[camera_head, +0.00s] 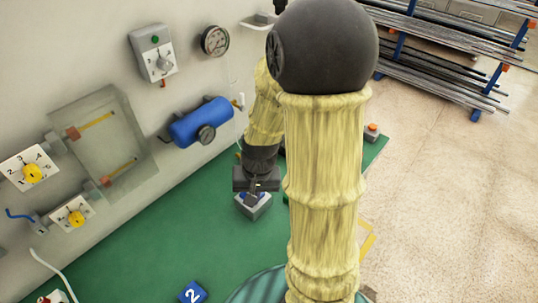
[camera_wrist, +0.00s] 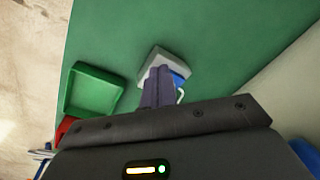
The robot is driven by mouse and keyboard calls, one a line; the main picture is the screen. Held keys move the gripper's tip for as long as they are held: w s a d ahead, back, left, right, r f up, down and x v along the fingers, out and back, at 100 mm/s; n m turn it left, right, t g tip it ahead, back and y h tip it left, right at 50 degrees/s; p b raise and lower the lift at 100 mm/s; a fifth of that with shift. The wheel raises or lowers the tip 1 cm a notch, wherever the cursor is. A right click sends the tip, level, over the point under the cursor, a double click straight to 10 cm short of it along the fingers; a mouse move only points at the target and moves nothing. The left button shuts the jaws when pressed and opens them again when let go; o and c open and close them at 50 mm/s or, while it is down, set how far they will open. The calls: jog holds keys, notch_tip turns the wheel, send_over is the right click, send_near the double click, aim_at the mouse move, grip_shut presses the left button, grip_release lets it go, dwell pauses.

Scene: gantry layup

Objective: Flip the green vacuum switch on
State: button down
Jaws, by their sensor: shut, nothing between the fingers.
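A grey wall box (camera_head: 153,52) with a green round lamp or button near its top and a pale lever or knob below it hangs at the upper left in the head view. It is the only switch-like thing with green on it; I cannot tell its lever's setting. My gripper (camera_head: 252,192) is shut and empty, pointing down over the green table, well below and right of the wall box. Its fingertips (camera_wrist: 160,70) are right over a small grey box with blue on top (camera_wrist: 168,62), also in the head view (camera_head: 258,206). Contact cannot be told.
A pressure gauge (camera_head: 215,40), a blue cylinder (camera_head: 200,122), a clear case (camera_head: 100,140) and two yellow dial switches (camera_head: 33,172) are on the wall. A green tray (camera_wrist: 92,92) lies near my gripper.

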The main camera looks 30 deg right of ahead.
jog(key=w+d+f+m+t+y+p, duration=0.1)
jog(key=w+d+m+t+y+p, duration=0.1)
jog(key=d+m, duration=0.8)
jog(key=w+d+f+m+t+y+p, duration=0.1)
jog(key=w+d+m+t+y+p, duration=0.2)
jog(key=d+m+t+p, duration=0.3)
jog(key=d+m+y, duration=0.1)
jog(key=d+m, duration=0.4)
jog(key=shift+w+f+m+y+p, duration=0.15)
jog(key=shift+w+m+y+p, duration=0.15)
jog(key=shift+y+p, duration=0.1)
jog(key=shift+w, duration=0.1)
jog(key=p+x, duration=0.3)
jog(key=x, duration=0.6)
jog(key=shift+a, duration=0.1)
jog(key=w+a+p, duration=0.2)
jog(key=shift+w+a+r, duration=0.25)
jog(key=shift+r, duration=0.05)
jog(key=shift+w+a, duration=0.3)
jog(key=shift+w, duration=0.05)
jog(key=shift+d+p, duration=0.1)
jog(key=shift+p, duration=0.3)
